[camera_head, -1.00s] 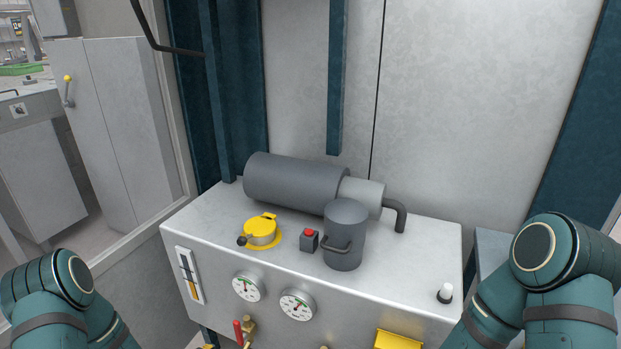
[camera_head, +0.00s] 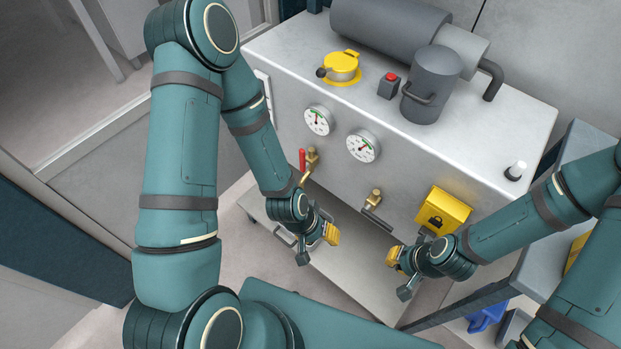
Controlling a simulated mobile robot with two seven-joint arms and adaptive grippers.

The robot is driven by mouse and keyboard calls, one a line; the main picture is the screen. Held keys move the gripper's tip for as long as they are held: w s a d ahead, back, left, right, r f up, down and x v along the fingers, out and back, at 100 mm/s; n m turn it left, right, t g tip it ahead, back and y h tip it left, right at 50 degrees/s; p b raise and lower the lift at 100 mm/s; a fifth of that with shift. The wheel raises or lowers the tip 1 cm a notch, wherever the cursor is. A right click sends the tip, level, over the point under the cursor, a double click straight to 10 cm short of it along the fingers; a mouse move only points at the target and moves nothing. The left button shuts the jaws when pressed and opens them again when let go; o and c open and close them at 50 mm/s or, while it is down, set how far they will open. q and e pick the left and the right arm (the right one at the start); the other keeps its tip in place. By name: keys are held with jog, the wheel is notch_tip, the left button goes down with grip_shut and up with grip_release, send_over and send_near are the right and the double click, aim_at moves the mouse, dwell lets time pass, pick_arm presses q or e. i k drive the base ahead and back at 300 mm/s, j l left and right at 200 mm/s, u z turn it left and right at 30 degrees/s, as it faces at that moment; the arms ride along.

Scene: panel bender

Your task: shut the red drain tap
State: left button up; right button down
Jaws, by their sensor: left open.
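The red drain tap has a red lever (camera_head: 302,160) that stands roughly upright beside a brass body (camera_head: 311,157). It sits on the front of the grey cabinet, below the left gauge.
A second brass tap (camera_head: 375,196) with a dark lever is right of the red one. A yellow lock box (camera_head: 441,211) sticks out further right. Two gauges (camera_head: 318,120) are above. A grey shelf (camera_head: 345,262) lies below. A side table (camera_head: 577,160) stands at the right.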

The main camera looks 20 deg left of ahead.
aim_at(304, 166)
jog(key=k+l, duration=0.35)
jog(key=k, duration=0.2)
jog(key=k+l, duration=0.4)
jog(key=k, duration=0.2)
